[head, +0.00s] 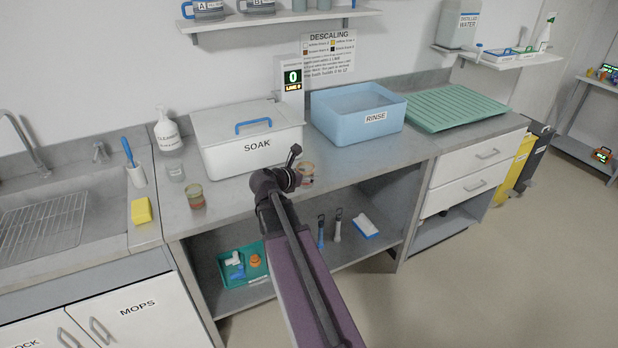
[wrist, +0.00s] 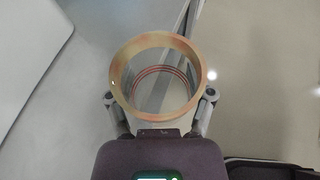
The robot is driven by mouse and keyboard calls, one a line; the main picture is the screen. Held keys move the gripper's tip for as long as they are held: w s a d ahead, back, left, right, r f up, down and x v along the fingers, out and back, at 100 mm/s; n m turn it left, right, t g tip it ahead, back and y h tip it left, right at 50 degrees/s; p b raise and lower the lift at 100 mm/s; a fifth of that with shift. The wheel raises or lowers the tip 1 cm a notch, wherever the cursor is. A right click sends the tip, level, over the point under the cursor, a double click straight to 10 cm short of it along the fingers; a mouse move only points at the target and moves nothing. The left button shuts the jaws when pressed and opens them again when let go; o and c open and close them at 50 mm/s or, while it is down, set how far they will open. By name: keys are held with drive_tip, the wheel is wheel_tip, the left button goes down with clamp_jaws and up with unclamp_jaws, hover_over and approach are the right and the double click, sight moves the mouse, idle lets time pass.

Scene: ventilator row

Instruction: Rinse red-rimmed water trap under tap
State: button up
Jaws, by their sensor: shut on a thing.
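A clear cup-like water trap (head: 307,174) is held at the front edge of the counter, right of my gripper in the head view. In the wrist view I look down into the trap (wrist: 116,82); its wide rim is tan with reddish stains, and red rings show deeper inside. My gripper (wrist: 160,98) is shut on it, one finger on each side. In the head view my gripper (head: 294,178) partly hides it. I cannot tell whether its base touches the counter. A curved tap (head: 27,145) stands over the sink (head: 85,215) at far left.
Another trap with a reddish rim (head: 196,196) and a clear cup (head: 176,172) stand on the counter at left. The white SOAK box (head: 225,160), blue RINSE basin (head: 345,127) and green drying mat (head: 455,108) line the back. A yellow sponge (head: 141,211) lies beside the sink.

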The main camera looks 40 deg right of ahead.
drive_tip(key=shift+w+f+b, duration=0.25)
drive_tip(key=shift+f+b, duration=0.1)
drive_tip(key=shift+f, duration=0.4)
drive_tip(key=shift+w, duration=0.2)
drive_tip(key=b, duration=0.1)
hover_over(318, 171)
drive_tip(key=a, duration=0.1)
drive_tip(key=shift+s+f, duration=0.3)
drive_tip(key=shift+f, duration=0.35)
drive_tip(key=shift+w+d, duration=0.3)
drive_tip(key=shift+w+d+f+b, duration=0.2)
drive_tip(key=shift+d+b, duration=0.1)
drive_tip(key=shift+b, duration=0.1)
drive_tip(key=shift+s+a+f+b, duration=0.1)
drive_tip(key=shift+s+f+b, duration=0.05)
drive_tip(key=shift+f+b, duration=1.5)
drive_tip(key=shift+f, duration=0.2)
